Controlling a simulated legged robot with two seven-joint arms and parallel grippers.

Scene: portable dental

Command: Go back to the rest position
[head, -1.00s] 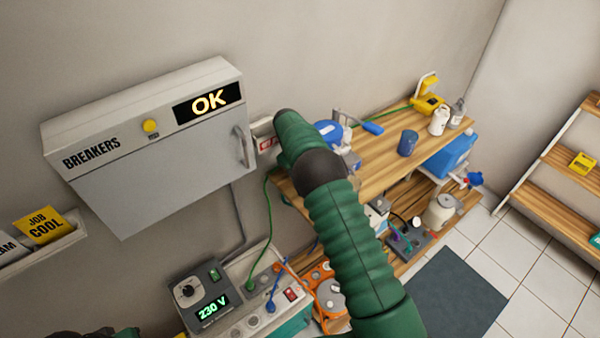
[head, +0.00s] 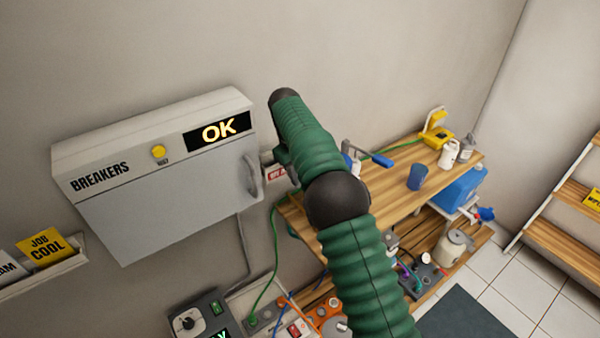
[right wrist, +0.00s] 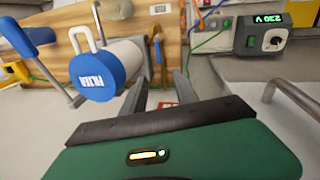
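My right arm (head: 365,255), green with a dark elbow, rises through the middle of the head view toward the wall beside the breaker cabinet (head: 165,195). Its gripper is mostly hidden behind the forearm in that view. In the right wrist view my right gripper (right wrist: 161,88) has its two grey fingers apart with nothing between them. My left gripper is not in view.
A wooden bench (head: 385,200) stands right of the arm, with a blue cup (head: 417,176) and white bottles. A power unit (head: 205,318) sits below the cabinet; its 230 V display shows in the wrist view (right wrist: 270,20). A card holder (head: 45,275) is at left. Wall above is clear.

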